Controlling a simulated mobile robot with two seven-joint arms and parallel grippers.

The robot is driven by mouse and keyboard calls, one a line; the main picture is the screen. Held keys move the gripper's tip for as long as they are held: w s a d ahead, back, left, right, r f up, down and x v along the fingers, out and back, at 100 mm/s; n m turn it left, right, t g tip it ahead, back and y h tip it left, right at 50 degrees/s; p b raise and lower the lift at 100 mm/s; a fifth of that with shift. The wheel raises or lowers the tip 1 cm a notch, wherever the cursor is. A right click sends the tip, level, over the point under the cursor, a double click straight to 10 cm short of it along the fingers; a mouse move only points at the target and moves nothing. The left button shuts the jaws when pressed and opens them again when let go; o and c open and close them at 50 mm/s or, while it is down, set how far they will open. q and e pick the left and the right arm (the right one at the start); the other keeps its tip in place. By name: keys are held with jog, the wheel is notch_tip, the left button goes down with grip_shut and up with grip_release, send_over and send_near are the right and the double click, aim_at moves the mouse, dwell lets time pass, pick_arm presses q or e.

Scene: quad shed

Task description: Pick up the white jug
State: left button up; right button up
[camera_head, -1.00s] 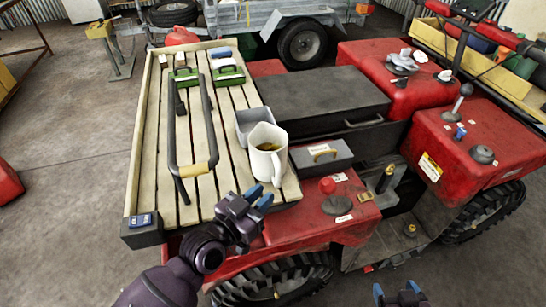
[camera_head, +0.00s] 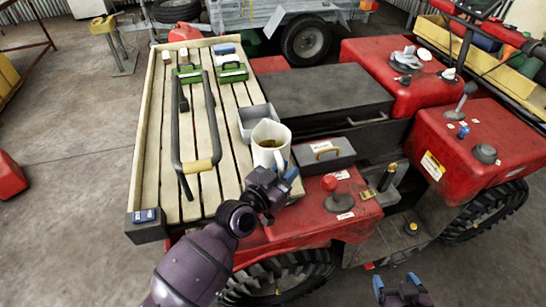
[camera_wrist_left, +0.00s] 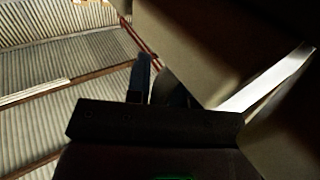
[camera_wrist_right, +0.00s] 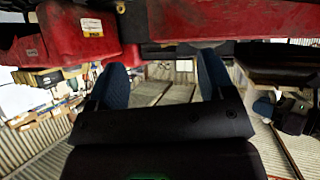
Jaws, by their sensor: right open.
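The white jug (camera_head: 268,152) stands upright at the near right corner of the slatted wooden rack, with brownish contents showing inside. My left gripper (camera_head: 286,170) is at the jug's near right side, by its handle. The gripper hides part of the handle. In the left wrist view, the jug's pale wall (camera_wrist_left: 215,45) looms close and dark past the narrowly spaced fingers (camera_wrist_left: 162,85). I cannot tell whether they grip the handle. My right gripper (camera_head: 396,287) is open and empty in front of the red vehicle; its blue fingers show in the right wrist view (camera_wrist_right: 160,85).
A grey open bin (camera_head: 246,132) stands just behind the jug, and a grey box with a handle (camera_head: 340,160) is at its right. A black bar frame (camera_head: 178,140) and green cases (camera_head: 230,72) lie on the rack (camera_head: 205,200).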

pick_arm(q)
grip_shut()
jog(key=shift+r, duration=0.1)
